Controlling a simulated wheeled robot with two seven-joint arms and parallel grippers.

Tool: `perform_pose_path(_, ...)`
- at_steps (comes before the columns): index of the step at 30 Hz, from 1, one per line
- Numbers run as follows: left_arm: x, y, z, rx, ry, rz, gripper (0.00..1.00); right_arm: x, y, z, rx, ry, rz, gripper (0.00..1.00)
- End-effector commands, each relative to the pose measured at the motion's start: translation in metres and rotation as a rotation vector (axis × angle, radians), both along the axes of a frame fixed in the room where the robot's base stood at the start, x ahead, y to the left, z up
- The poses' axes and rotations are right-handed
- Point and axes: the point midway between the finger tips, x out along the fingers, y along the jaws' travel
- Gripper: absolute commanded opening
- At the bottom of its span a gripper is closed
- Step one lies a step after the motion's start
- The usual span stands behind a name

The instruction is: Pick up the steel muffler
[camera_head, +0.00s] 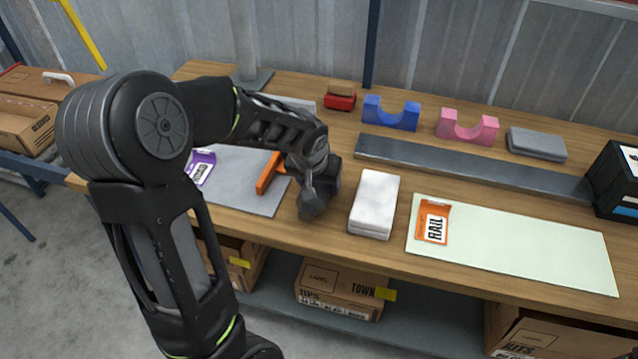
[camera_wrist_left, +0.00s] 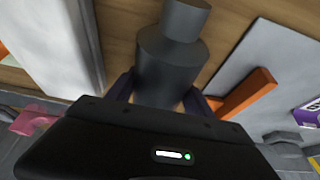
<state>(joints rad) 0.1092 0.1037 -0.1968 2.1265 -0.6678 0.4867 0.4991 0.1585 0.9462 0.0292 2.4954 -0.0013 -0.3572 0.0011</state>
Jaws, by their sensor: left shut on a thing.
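The steel muffler (camera_wrist_left: 170,62) is a dark grey stepped cylinder with a narrower end, seen close up in the left wrist view. My left gripper (camera_wrist_left: 160,98) is shut on it, with a dark finger on each side of its body. In the head view my left arm reaches in from the left, and the grey muffler (camera_head: 311,200) shows below the wrist, between the grey mat and the white block. The arm hides part of it. I cannot tell whether it touches the table. My right gripper is not in view.
A grey mat (camera_head: 262,201) with an orange bar (camera_head: 269,172) lies left of the muffler. A white block (camera_head: 374,204) stands close on its right. A pale green mat with a RAIL label (camera_head: 434,221) lies farther right. Blue (camera_head: 391,114) and pink (camera_head: 467,127) cradles stand behind.

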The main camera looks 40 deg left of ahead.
Motion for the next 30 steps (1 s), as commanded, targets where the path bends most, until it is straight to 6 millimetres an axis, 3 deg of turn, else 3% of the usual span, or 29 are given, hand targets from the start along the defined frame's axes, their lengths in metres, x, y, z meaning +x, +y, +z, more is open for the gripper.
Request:
perform_pose_path(17,0.0,-0.0002,-0.0001,0.0,0.0,0.0,0.0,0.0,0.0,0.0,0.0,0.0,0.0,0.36)
perform_pose_path(30,0.0007,-0.0001,0.0072,0.0,-0.002,0.0,0.0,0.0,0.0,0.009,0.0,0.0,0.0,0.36)
